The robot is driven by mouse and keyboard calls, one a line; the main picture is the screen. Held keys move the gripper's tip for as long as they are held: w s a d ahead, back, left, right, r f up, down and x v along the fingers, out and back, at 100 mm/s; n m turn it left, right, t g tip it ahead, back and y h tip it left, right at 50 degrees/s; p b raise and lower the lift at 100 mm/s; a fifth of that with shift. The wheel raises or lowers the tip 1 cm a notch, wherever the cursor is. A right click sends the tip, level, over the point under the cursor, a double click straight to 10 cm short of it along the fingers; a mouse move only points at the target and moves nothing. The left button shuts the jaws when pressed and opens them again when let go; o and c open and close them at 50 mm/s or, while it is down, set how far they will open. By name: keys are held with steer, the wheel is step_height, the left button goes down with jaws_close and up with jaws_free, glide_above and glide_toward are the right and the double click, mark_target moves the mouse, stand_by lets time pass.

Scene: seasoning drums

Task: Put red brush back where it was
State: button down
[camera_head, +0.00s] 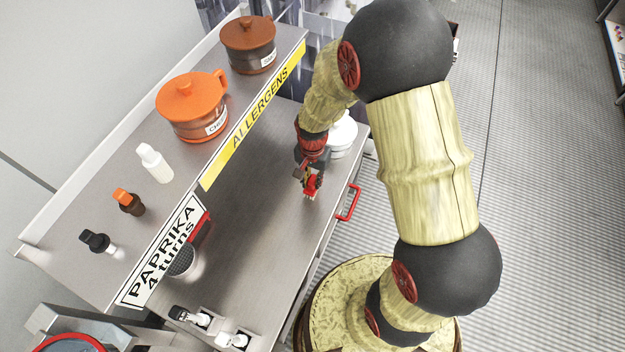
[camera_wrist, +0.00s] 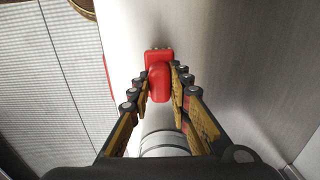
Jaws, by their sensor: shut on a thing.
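The red brush (camera_head: 312,184) is in my gripper (camera_head: 309,177) over the right part of the steel counter, close to its front edge. Its pale bristles point down; I cannot tell whether they touch the counter. In the wrist view the red brush (camera_wrist: 159,82) sits between the two fingers of my gripper (camera_wrist: 161,88), which are shut on it. The fingers hide part of its sides.
A white round container (camera_head: 343,136) stands behind my gripper. An orange pot (camera_head: 190,103) and a brown pot (camera_head: 248,46) stand on the upper shelf with small bottles (camera_head: 155,163). A red handle (camera_head: 349,203) juts from the counter front. The middle counter is clear.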

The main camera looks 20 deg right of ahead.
steer(key=shift+f, duration=0.15)
steer(key=c, duration=1.7)
jaws_free()
steer(key=shift+o, duration=0.2)
steer(key=s+r+n+t+p, duration=0.1)
steer(key=s+r+n, duration=0.1)
steer(key=r, duration=1.1)
steer(key=s+r+n+t+p, duration=0.1)
steer(key=s+r+n, duration=0.15)
steer(key=r, duration=1.05)
steer(key=s+r+n+t, duration=0.3)
steer(key=s+r+n, duration=0.1)
steer(key=s+r, duration=0.6)
steer(key=shift+s+t, duration=0.3)
steer(key=shift+s, duration=0.75)
